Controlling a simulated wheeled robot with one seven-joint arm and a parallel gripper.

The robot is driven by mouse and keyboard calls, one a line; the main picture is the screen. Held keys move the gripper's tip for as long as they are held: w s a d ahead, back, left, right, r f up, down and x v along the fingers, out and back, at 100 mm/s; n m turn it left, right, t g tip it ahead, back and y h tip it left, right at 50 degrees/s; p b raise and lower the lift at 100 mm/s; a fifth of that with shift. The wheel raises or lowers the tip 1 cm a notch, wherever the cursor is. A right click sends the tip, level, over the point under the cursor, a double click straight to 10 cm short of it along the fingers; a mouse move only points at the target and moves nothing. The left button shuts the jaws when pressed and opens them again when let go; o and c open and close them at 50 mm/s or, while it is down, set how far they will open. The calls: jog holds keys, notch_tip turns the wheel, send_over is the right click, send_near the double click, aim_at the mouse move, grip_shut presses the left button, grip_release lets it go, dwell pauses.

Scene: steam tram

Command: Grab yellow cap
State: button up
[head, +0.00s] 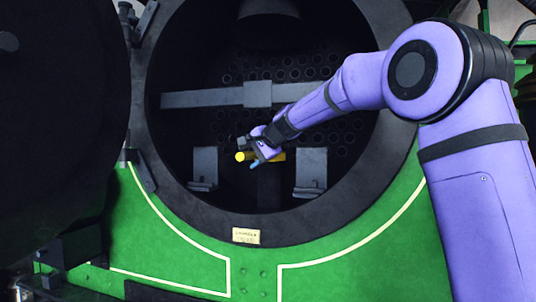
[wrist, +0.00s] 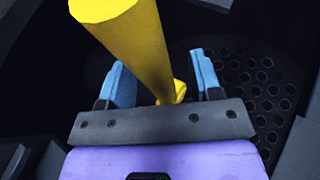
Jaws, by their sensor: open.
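The yellow cap (head: 243,157) shows in the head view as a short yellow piece inside the round black opening, partly covered by my gripper. In the wrist view the yellow piece (wrist: 140,45) is a long cylinder with a wider end at the top left, narrowing toward a smaller yellow part by the gripper's palm. My gripper (wrist: 162,76) is open, with one blue finger on each side of the yellow piece. In the head view my gripper (head: 256,159) is at the yellow piece. I cannot tell whether either finger touches it.
The round black rim (head: 165,165) surrounds the opening my arm reaches into. A grey horizontal bar (head: 205,99) crosses behind my arm. Grey brackets stand left (head: 204,168) and right (head: 311,170) of the gripper. A perforated plate (wrist: 262,85) lies behind. A large dark door (head: 60,120) fills the left.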

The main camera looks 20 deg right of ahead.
jog(key=shift+w+a+f, duration=0.1)
jog(key=shift+w+a, duration=0.05)
jog(key=shift+w, duration=0.05)
grip_shut()
